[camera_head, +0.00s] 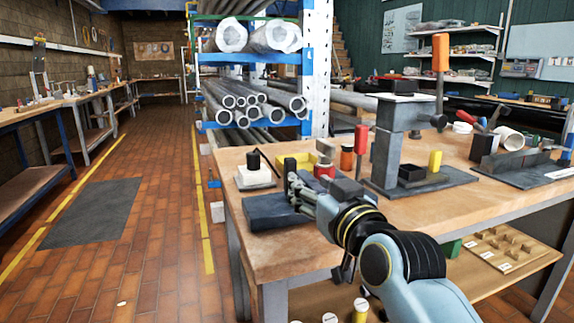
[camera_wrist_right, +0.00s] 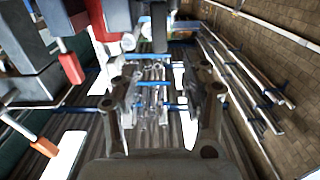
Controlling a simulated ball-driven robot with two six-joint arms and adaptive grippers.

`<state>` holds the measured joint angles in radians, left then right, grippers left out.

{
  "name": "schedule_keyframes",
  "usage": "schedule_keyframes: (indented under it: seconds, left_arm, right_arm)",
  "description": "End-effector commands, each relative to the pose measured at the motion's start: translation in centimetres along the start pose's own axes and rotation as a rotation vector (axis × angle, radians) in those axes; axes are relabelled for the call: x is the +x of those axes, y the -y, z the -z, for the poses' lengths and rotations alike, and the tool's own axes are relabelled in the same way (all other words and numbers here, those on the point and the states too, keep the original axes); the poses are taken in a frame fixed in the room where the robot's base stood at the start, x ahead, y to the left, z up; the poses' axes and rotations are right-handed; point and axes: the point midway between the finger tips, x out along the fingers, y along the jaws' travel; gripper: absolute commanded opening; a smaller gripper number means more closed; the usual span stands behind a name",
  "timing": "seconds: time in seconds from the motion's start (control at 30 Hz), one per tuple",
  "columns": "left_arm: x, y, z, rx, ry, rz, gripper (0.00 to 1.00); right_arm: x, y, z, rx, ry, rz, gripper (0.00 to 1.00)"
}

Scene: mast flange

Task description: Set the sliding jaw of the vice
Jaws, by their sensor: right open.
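A low dark blue-grey block (camera_head: 262,212), which looks like the vice, sits near the left front corner of the workbench (camera_head: 275,262). My right gripper (camera_head: 294,183) is at its right part and covers some of it. I cannot make out the sliding jaw behind the gripper, nor whether they touch. In the right wrist view, the two fingers of my right gripper (camera_wrist_right: 162,95) stand apart with nothing clearly between them. My left gripper is in neither view.
A grey press-like stand (camera_head: 390,150) with red and orange handles stands right of my gripper. A black knob on a white block (camera_head: 255,177), a yellow tray (camera_head: 297,160) and small jars stand behind.

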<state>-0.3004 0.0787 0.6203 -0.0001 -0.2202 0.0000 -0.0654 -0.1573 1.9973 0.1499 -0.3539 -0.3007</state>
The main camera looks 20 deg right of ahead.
Motion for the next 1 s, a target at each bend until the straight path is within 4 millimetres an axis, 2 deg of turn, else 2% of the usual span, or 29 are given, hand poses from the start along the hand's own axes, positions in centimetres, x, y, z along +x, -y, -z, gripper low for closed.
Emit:
schedule_keyframes:
  seconds: [0.17,0.5,0.6,0.8,1.0]
  left_arm:
    - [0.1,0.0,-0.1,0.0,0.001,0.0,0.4]
    - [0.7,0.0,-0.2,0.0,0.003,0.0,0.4]
    - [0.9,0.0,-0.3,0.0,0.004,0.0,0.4]
    - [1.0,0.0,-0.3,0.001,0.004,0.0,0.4]
    - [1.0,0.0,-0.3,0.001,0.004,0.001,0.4]
  right_arm:
    - [1.8,0.1,0.8,0.001,-0.029,-0.005,0.46]
    - [8.3,0.0,0.8,0.001,-0.026,-0.005,0.46]
    - [9.7,0.0,0.8,0.001,-0.025,-0.005,0.46]
    - [11.0,0.0,0.9,0.002,-0.025,-0.006,0.46]
    - [11.1,0.0,0.9,0.002,-0.025,-0.006,0.46]
